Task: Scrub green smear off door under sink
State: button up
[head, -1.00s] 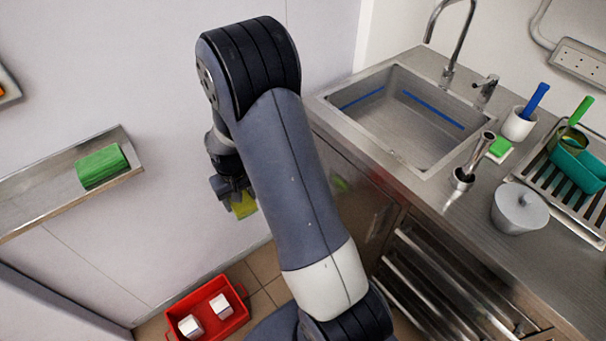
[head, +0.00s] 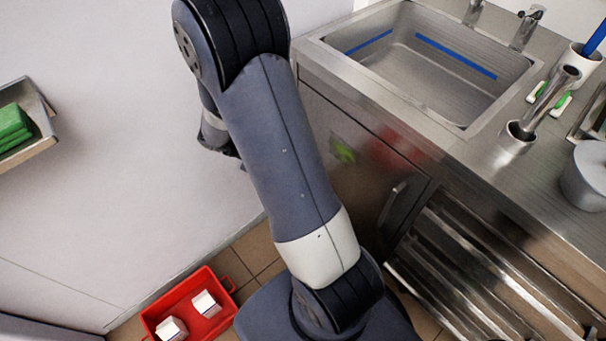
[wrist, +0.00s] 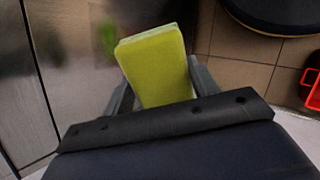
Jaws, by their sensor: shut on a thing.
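The steel door under the sink (head: 340,190) carries a green smear (head: 342,151) on its upper part. The smear also shows, blurred, in the wrist view (wrist: 107,36). My gripper (wrist: 155,85) is shut on a yellow-green sponge (wrist: 155,65), which sticks out ahead of the fingers. The sponge is apart from the smear, to its right in the wrist view. In the head view my arm hides the sponge and most of my gripper.
The sink (head: 430,70) is set in the steel counter above the door. Open rails (head: 470,270) stand right of the door. A red crate (head: 180,312) with two white blocks lies on the tiled floor. A wall shelf (head: 40,140) holds a green item.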

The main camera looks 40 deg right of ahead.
aim_at(359, 165)
jog(key=shift+w+d+f+n+t+h+b, duration=0.6)
jog(key=shift+d+f+h+b, duration=1.35)
jog(key=shift+b, duration=1.5)
jog(key=shift+w+d+f+n+t+h+b, duration=0.35)
jog(key=shift+d+f+n+t+h+b, duration=0.9)
jog(key=shift+d+b, duration=1.85)
jog(key=shift+w+d+f+n+t+h+b, duration=0.15)
jog(key=shift+w+d+f+n+h+b, duration=0.5)
jog(key=shift+d+h+b, duration=2.25)
jog(key=shift+s+f+y+b, duration=0.1)
jog(key=shift+f+y+b, duration=0.15)
jog(key=shift+y+b, duration=0.75)
jog(key=shift+s+d+b, duration=0.2)
jog(key=shift+s+b, duration=0.65)
jog(key=shift+s, duration=2)
jog(key=shift+s+d+b, duration=0.2)
jog(key=shift+s+b, duration=0.65)
jog(key=shift+s, duration=2)
